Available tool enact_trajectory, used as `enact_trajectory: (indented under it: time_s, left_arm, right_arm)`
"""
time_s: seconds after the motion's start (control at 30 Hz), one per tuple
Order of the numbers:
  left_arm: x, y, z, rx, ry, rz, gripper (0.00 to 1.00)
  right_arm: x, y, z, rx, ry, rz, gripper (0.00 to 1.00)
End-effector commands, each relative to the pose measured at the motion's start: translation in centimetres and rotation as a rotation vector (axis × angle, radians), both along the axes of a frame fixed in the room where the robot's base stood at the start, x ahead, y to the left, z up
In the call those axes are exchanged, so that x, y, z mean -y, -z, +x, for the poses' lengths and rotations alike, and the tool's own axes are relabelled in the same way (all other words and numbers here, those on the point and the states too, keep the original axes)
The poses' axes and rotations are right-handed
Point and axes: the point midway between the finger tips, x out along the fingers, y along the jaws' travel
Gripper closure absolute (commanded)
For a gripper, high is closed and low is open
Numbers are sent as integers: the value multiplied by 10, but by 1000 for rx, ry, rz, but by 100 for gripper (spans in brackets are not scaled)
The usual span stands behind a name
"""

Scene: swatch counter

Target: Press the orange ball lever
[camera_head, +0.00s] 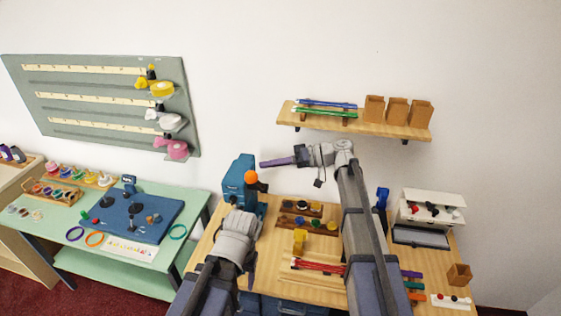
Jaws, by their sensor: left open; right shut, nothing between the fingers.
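The orange ball (251,177) sits on the front of a teal-blue machine (236,184) at the back left of the wooden table. The lever's stem is not clearly visible. My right gripper (264,164) is shut and empty. Its fingers point left, with the tips just above and right of the ball in the picture; I cannot tell how far apart they are in depth. My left gripper (251,274) is open and empty, lower in the picture in front of the machine, with its fingers pointing down and partly hidden by its wrist.
The wooden table (206,243) holds racks of small jars (304,224), a yellow block (299,241), red sticks (318,266) and a white box (432,207). A shelf (355,122) hangs above. A green table (178,250) stands at left.

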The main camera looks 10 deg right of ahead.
Motion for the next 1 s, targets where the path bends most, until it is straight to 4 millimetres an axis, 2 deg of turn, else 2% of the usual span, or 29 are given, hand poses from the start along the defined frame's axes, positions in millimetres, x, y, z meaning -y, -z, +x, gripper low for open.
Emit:
enact_trajectory:
  time_s: [0.1, 0.67, 0.87, 1.0]
  left_arm:
    - [0, 6, 0, 0, -1, 0, 39]
    - [0, 8, 0, 0, -1, 0, 39]
    - [0, 16, 0, 1, -1, 0, 39]
    - [0, 27, 0, 1, -2, 0, 39]
  right_arm:
    - [-6, 6, -5, 0, 1, 0, 100]
    - [-9, 9, -9, 9, 1, -2, 100]
    - [-14, 19, -25, 75, -1, -22, 100]
    - [-20, 35, -44, 169, 0, -53, 100]
